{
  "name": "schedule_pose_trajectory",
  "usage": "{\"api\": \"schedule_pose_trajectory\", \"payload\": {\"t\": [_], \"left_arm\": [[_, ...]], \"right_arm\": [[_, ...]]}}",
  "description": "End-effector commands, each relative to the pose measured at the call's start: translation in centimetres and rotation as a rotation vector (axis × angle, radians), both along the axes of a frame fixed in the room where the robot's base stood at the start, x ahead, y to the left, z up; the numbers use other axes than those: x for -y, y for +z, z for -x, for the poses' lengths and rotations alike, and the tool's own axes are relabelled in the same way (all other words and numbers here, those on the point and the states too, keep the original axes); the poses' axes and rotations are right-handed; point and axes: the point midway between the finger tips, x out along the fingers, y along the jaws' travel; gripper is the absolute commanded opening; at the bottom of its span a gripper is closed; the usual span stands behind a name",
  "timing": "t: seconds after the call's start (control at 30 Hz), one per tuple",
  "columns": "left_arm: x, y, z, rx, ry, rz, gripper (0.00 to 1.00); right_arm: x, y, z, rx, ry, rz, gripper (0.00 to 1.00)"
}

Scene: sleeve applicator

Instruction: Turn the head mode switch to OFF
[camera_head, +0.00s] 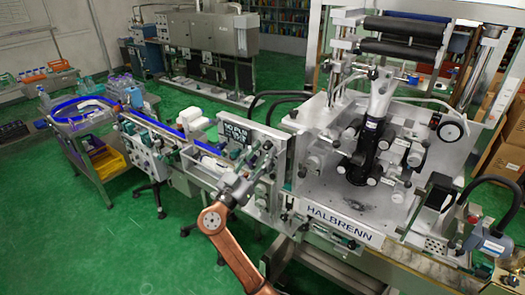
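A grey sleeve applicator machine marked HALBRENN (340,224) fills the middle and right. An upright control panel (236,131) with dark squares and several small knobs stands at its left side. I cannot tell which small knob is the head mode switch, and its setting is too small to read. My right arm, copper-coloured, rises from the bottom centre. Its gripper (262,160) is at the lower right part of this panel, in front of its knobs and partly hiding them. Whether it touches a knob, and whether its fingers are open, is too small to tell. My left gripper is out of view.
A conveyor (150,122) with blue edges runs left from the panel to a metal table with a yellow bin (108,163). A dark cylindrical head (362,150) stands on the machine plate. A grey box with a cable (490,244) is at the right. Green floor is free at lower left.

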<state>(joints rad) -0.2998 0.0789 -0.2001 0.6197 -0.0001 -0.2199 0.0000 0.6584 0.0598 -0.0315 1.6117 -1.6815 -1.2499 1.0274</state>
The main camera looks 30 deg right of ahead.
Motion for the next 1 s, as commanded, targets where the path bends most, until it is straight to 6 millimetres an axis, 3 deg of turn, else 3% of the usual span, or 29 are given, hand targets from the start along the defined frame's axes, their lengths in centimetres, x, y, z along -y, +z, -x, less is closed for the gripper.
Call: {"api": "schedule_pose_trajectory", "payload": {"t": [0.27, 0.8, 1.0], "left_arm": [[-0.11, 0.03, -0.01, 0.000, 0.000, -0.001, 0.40], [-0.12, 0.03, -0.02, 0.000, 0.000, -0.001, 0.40], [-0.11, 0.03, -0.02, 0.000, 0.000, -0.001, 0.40]], "right_arm": [[0.20, 0.03, -0.09, 0.000, 0.000, 0.000, 0.36], [0.18, 0.01, -0.06, 0.000, 0.000, -0.001, 0.00], [0.17, 0.01, -0.05, -0.001, 0.000, -0.001, 0.00]]}}
